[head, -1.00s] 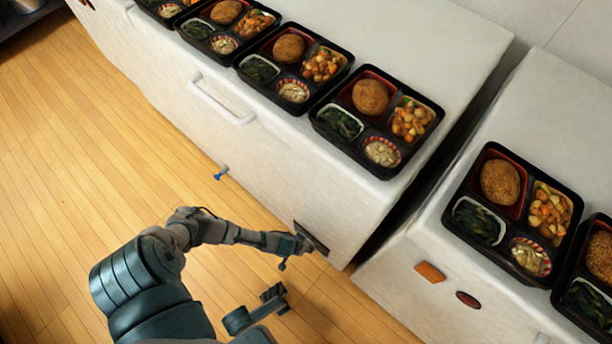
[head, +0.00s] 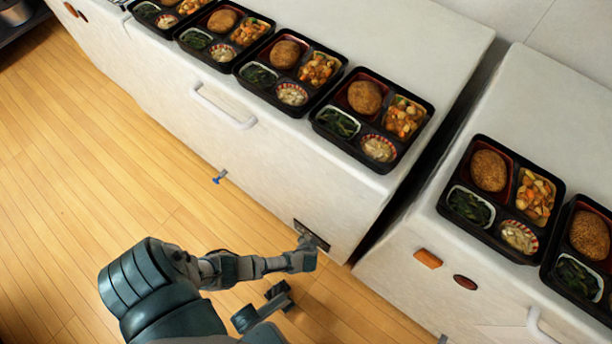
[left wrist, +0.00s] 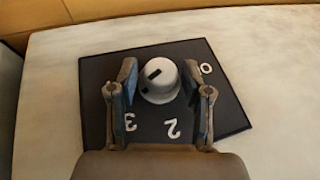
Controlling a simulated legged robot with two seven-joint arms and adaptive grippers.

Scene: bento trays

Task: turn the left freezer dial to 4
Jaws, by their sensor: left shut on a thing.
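The left freezer's dial is a pale round knob (left wrist: 160,84) with a dark mark on its face, on a dark plate (left wrist: 222,108) in the left wrist view. The digits 0, 2 and 3 show around it, with 2 and 3 upside down; no 4 is visible. My left gripper (left wrist: 159,80) has one finger on each side of the knob and is shut on it. In the head view the plate (head: 318,238) is low on the freezer's front, and my left gripper (head: 303,242) is at it, hiding the knob.
The left freezer (head: 350,205) has a white handle (head: 222,108) and a small blue fitting (head: 219,177) on its front. Bento trays (head: 345,150) line its top. Across a narrow gap stands another freezer (head: 400,285) with more trays. The wooden floor (head: 80,200) is clear at left.

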